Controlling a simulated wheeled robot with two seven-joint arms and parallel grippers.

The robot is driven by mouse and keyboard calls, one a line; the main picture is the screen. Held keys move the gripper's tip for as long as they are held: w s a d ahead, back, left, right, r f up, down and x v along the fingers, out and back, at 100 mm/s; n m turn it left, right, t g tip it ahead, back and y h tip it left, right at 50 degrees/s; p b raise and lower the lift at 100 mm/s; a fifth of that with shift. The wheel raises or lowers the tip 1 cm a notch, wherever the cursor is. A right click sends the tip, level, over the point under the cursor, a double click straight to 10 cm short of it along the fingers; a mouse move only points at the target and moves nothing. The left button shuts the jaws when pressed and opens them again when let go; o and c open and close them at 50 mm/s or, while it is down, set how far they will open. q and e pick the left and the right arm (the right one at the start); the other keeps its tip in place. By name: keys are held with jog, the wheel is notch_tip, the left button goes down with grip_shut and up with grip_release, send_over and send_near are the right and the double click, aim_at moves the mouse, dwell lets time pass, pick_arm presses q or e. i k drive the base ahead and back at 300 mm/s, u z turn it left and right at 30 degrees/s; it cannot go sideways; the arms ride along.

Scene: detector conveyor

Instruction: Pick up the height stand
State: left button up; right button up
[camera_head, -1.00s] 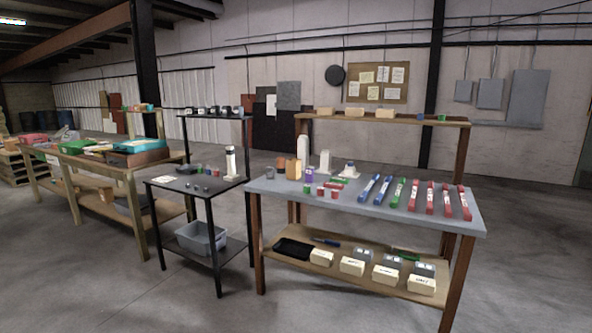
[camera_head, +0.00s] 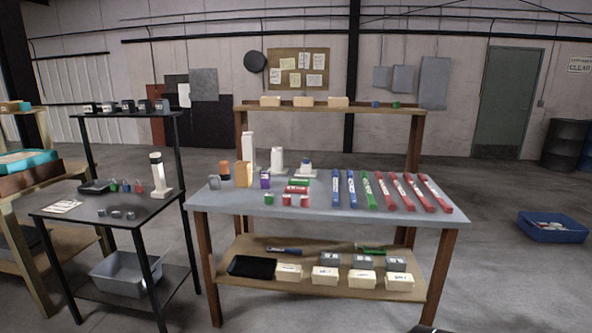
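No thing is labelled as the height stand, and I cannot tell for sure which one it is. Several upright pale pieces could be it. A tall white piece (camera_head: 248,150) stands at the back left of the grey-topped workbench (camera_head: 330,207). A white column with a black band (camera_head: 157,173) stands on a foot on the black table (camera_head: 88,222).
Red, green and blue bars (camera_head: 409,192) lie across the workbench's right half. Small boxes and an orange block (camera_head: 243,174) crowd its left. A grey bin (camera_head: 127,271) sits under the black table. A blue crate (camera_head: 549,228) is on the floor at right. Open floor lies between.

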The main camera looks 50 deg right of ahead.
aim_at(305, 170)
jog(key=z, duration=0.3)
jog(key=i, duration=0.8)
jog(key=z, duration=1.35)
jog(key=i, duration=0.75)
jog(key=z, duration=0.8)
